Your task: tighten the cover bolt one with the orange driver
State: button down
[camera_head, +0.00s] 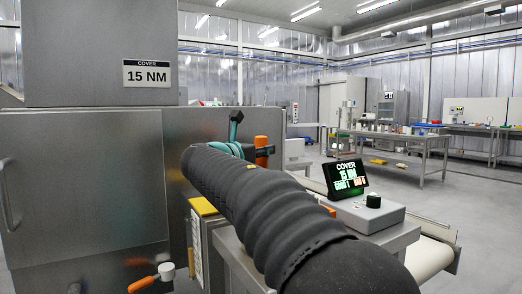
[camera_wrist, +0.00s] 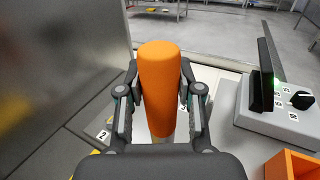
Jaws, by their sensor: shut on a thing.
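The orange driver's thick handle (camera_wrist: 158,75) stands in the middle of the wrist view. My gripper (camera_wrist: 159,105) is shut on it, with a dark finger on each side. A pale shaft shows below the handle. In the head view the orange handle (camera_head: 262,152) shows beyond my dark sleeved arm, in front of the steel machine. A sign reading COVER 15 NM (camera_head: 146,73) is on the steel housing at the upper left. Cover bolt one cannot be made out in either view.
A control box (camera_head: 367,213) carries a lit display (camera_head: 345,178) reading COVER 15 NM and a dark knob. An orange open box (camera_wrist: 292,166) is at the wrist view's lower right. An orange-handled fitting (camera_head: 142,284) is low left. Open floor lies beyond.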

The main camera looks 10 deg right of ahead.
aim_at(258, 138)
jog(key=shift+r+p, duration=1.4)
jog(key=shift+r, duration=1.15)
